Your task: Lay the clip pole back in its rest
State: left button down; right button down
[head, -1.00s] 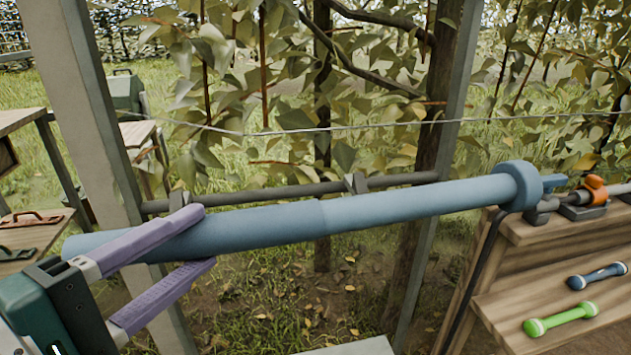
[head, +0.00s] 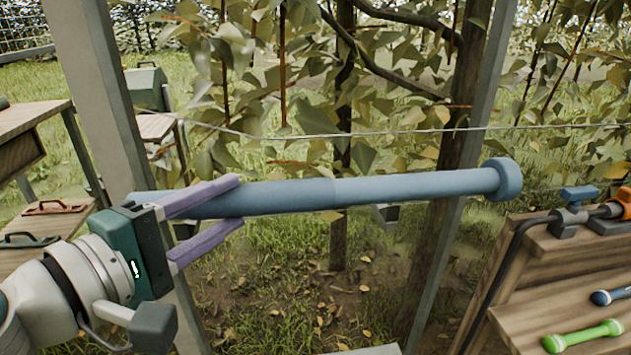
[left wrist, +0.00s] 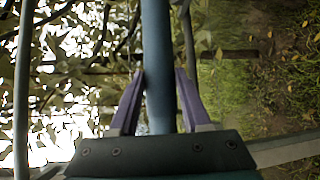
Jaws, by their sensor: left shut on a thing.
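The clip pole (head: 400,187) is a long blue tube with a thick collar at its right end, lying nearly level across the head view. My left gripper (head: 240,201), with purple fingers, is shut around its left part. In the left wrist view the pole (left wrist: 156,45) runs between the two fingers. My right gripper is not in view.
A grey post (head: 100,100) stands at the left and another (head: 480,90) at the right, with a thin wire between. Leafy branches hang behind the pole.

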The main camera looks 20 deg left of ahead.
pick_arm(q)
jog(key=w+a, duration=0.4)
jog(key=w, duration=0.3)
jog(key=shift+s+f+b, duration=0.15)
jog(key=shift+f+b, duration=1.35)
jog(key=shift+b, duration=0.1)
jog(key=shift+s+f+b, duration=0.1)
jog(key=shift+f+b, duration=1.35)
jog(key=shift+b, duration=0.15)
jog(key=shift+c, duration=1.4)
grip_release()
